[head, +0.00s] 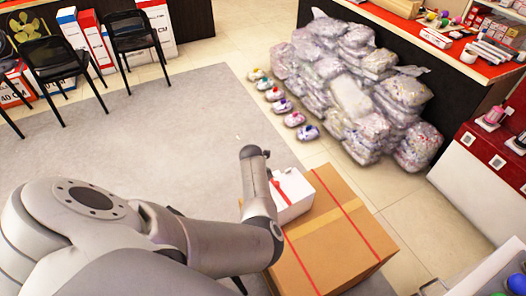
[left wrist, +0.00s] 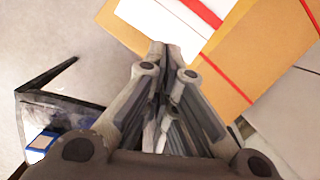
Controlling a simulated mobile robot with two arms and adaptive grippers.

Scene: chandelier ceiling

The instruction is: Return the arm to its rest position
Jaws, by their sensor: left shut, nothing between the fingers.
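My left arm (head: 225,245) comes in from the left in the head view and reaches over the near side of a cardboard box. Its end stands close beside a white box with a red band; the fingers cannot be made out there. In the left wrist view my left gripper (left wrist: 165,55) is shut and empty, its fingertips together, with the white box (left wrist: 165,22) and the cardboard box (left wrist: 235,85) beyond them. I cannot tell the gap between fingertips and boxes. My right gripper is not in view.
The white box (head: 290,198) sits on the cardboard box (head: 335,240). Several bagged bundles (head: 350,95) are piled before a red-topped counter (head: 440,50). Black chairs (head: 52,62) stand far left. A dark container (left wrist: 60,115) lies lower left in the wrist view. The grey carpet (head: 190,120) is mostly clear.

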